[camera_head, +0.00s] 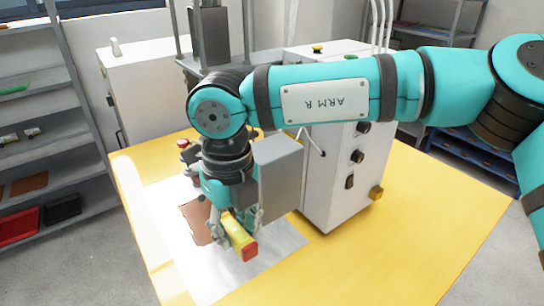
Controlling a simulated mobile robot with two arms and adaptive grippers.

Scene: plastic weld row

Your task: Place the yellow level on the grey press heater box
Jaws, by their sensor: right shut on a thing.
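The yellow level (238,236), with a red end, is in my right gripper (232,222), which is shut on it. Gripper and level are over the white sheet on the yellow table; the height of the gap below is hard to judge. A plain grey box (282,180) shows just right of the gripper; I cannot tell whether it is the press heater box. A larger light grey cabinet with black knobs (343,170) stands behind it on the table. My right arm hides much of the press (210,40). My left gripper is not in view.
A brown plate (196,222) lies on the white sheet (285,240). The yellow table (400,240) is clear at front and right. A white cabinet (150,85) stands behind left. Shelves with red and black bins (18,226) are at far left.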

